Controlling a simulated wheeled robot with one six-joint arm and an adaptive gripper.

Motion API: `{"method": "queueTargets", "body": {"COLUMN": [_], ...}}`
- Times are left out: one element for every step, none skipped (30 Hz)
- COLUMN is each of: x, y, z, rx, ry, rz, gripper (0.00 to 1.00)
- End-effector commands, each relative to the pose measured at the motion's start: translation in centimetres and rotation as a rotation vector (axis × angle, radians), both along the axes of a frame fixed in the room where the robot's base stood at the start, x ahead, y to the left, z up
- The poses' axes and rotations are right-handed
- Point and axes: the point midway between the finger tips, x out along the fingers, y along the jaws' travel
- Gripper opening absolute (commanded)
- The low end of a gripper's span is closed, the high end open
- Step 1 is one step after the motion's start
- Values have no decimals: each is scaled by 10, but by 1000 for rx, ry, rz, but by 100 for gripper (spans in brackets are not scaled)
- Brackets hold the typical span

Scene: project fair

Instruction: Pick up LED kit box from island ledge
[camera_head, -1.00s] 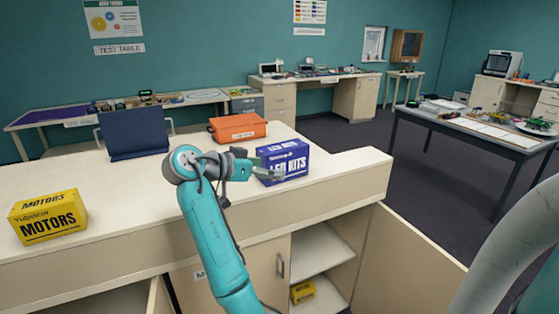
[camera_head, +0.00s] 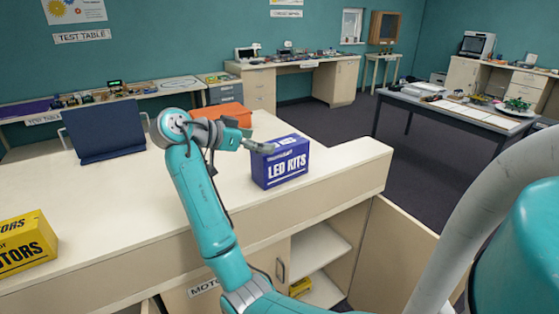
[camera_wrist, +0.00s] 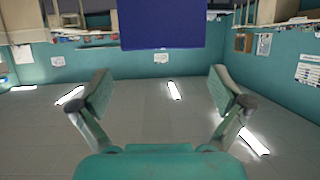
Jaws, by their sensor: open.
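The blue LED kit box (camera_head: 280,162), with white lettering, stands upright on the island ledge (camera_head: 330,172) near its right end. My gripper (camera_head: 262,147) is just left of the box, level with its upper part, its fingertips close to the box's near left edge; I cannot tell whether they touch it. In the wrist view the gripper (camera_wrist: 160,95) is open and empty, its two fingers spread wide. The box's blue face (camera_wrist: 162,24) shows at the top of that view, beyond the fingers and between them.
A yellow motors box (camera_head: 24,243) stands at the ledge's left. A blue panel (camera_head: 104,132) and an orange case (camera_head: 222,114) are behind my arm. Below the ledge, a cabinet compartment is open, with its door (camera_head: 400,255) swung out at right. A table (camera_head: 455,118) stands beyond, at right.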

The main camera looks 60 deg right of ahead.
Motion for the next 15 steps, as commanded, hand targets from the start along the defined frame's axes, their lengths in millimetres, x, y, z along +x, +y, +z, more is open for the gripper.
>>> {"method": "queueTargets", "body": {"x": [-4,-5,-6,-7,-7,-7,-8,-9,-10,-11,-12,-14,-15,-16,-19], "y": [-6,-9,-11,-13,-14,-15,-17,-19,-22,-25,-28,-32,-36,-40,-45], "z": [-3,-4,-5,-6,-6,-7,-8,-9,-11,-12,-14,-17,-19,-21,-24], "rx": [1,-1,-1,-1,-1,0,0,0,1,1,1,1,0,0,0], "ry": [1,1,1,0,0,1,1,1,1,2,2,2,2,2,3], "rz": [-3,-2,-1,0,0,0,0,0,-1,-1,-2,-1,-1,-2,-2], "gripper": [100,100,100,100,100,100,100,100,100,100,100,100,100,100,100]}}
